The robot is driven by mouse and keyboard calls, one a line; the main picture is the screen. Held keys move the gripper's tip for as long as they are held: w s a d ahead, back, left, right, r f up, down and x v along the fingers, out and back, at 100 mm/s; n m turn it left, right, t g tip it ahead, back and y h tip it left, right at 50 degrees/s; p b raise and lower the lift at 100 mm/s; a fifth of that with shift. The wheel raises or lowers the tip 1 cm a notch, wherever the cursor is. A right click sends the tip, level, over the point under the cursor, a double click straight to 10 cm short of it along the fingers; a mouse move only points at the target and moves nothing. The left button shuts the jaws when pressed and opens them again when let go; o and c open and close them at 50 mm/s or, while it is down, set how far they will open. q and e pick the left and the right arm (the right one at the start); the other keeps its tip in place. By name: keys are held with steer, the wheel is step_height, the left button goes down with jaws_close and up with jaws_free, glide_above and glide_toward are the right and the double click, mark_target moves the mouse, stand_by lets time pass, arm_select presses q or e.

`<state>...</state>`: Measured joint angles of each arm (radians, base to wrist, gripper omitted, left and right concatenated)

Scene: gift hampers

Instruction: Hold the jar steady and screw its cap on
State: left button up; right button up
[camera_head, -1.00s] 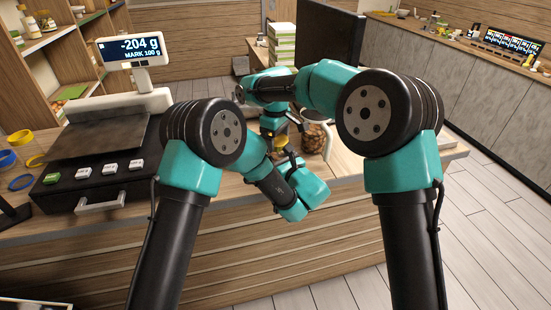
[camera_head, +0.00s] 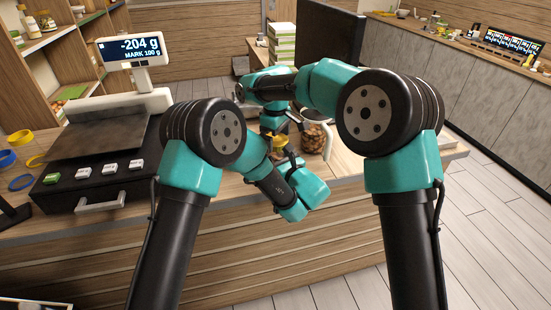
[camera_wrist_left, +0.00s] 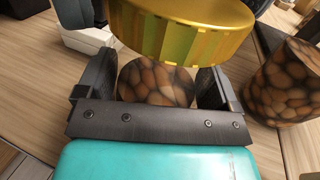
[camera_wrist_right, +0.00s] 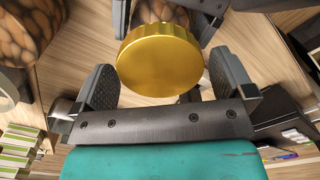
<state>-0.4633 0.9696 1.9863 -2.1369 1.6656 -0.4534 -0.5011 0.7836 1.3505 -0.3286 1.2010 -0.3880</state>
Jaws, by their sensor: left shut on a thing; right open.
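A gold ribbed cap (camera_wrist_left: 185,30) sits over the top of a jar of brown nuts (camera_wrist_left: 155,85) in the left wrist view. My left gripper (camera_wrist_left: 157,100) is shut on this jar, one finger on each side. In the right wrist view the cap (camera_wrist_right: 160,60) lies between the spread fingers of my right gripper (camera_wrist_right: 165,85), which is open, with gaps beside the cap. The cap also shows small in the head view (camera_head: 280,141), below the right gripper. The jar's rim is hidden under the cap, so I cannot tell how they meet.
A second jar of nuts (camera_wrist_left: 285,85) stands close to the held jar; it also shows in the head view (camera_head: 314,138). A scale (camera_head: 95,140) reading -204 g stands at the left.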

step_height(320, 180, up, 12)
steer(key=shift+f, duration=0.15)
stand_by(0.3)
arm_select(q)
steer(key=o, duration=1.5)
steer(key=v, duration=1.7)
steer(key=shift+d, duration=0.2)
steer(key=shift+s+f, duration=0.1)
steer(key=shift+s, duration=0.05)
